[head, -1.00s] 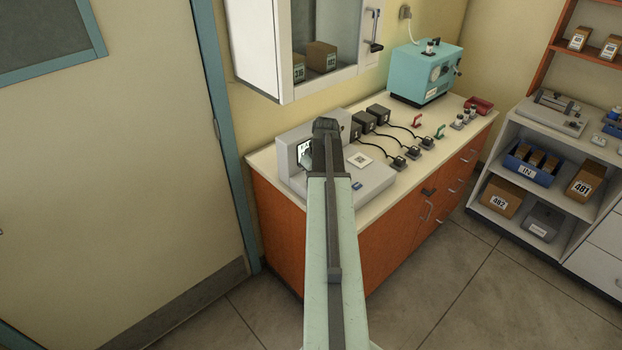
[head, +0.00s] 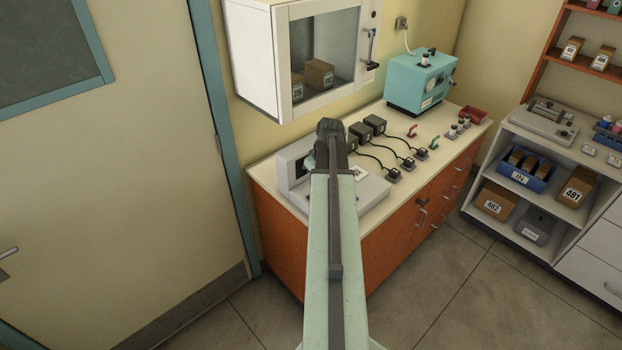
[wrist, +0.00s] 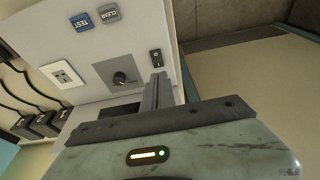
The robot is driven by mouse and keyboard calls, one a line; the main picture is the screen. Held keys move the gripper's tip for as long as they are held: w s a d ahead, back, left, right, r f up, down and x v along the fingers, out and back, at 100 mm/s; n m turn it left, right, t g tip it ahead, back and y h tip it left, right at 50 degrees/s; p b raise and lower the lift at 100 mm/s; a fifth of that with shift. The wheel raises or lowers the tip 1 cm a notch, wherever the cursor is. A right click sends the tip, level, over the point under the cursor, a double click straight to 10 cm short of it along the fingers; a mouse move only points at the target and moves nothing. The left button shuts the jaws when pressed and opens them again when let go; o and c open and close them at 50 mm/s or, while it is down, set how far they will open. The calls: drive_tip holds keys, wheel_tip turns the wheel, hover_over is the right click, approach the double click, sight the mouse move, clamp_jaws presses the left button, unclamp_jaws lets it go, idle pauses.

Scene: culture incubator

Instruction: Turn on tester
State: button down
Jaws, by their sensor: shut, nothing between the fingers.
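The tester (head: 374,192) is a light grey device on the left end of the counter, partly hidden behind my arm in the head view. In the wrist view its grey panel (wrist: 125,35) shows a blue TEST button (wrist: 82,22), a grey CLEAR button (wrist: 109,12), a dark round knob (wrist: 121,79), a white pad with a square mark (wrist: 63,74) and a small black rocker switch (wrist: 156,58). My gripper (wrist: 159,78) is shut and empty. Its fingertips appear just below the switch in the picture; I cannot tell whether they touch. In the head view my gripper (head: 331,128) covers part of the tester.
Black adapters (head: 375,125) with cables lie behind the tester on the counter (head: 455,150). A white wall cabinet (head: 252,60) hangs above. A teal machine (head: 418,80) and a red tray (head: 474,115) stand at the far end. The floor in front (head: 430,300) is clear.

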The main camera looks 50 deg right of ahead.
drive_tip(key=p+v, duration=0.3)
drive_tip(key=v, duration=0.2)
drive_tip(key=shift+s+r, duration=0.2)
drive_tip(key=shift+s, duration=0.05)
drive_tip(key=w+a+f+b, duration=0.2)
drive_tip(key=w+a, duration=0.2)
drive_tip(key=a, duration=0.5)
drive_tip(key=w+a+f+n+g+y+b, duration=0.15)
drive_tip(key=w+a, duration=0.25)
drive_tip(key=a, duration=0.4)
drive_tip(key=w+a+f+h+b, duration=0.1)
drive_tip(key=w+a+f+b, duration=0.2)
drive_tip(key=a, duration=0.6)
drive_tip(key=a+f+g+b, duration=0.1)
drive_tip(key=a+f+b, duration=0.2)
drive_tip(key=a, duration=2.1)
drive_tip(key=shift+s+f, duration=0.15)
drive_tip(key=shift+f, duration=0.45)
drive_tip(key=shift+g, duration=0.25)
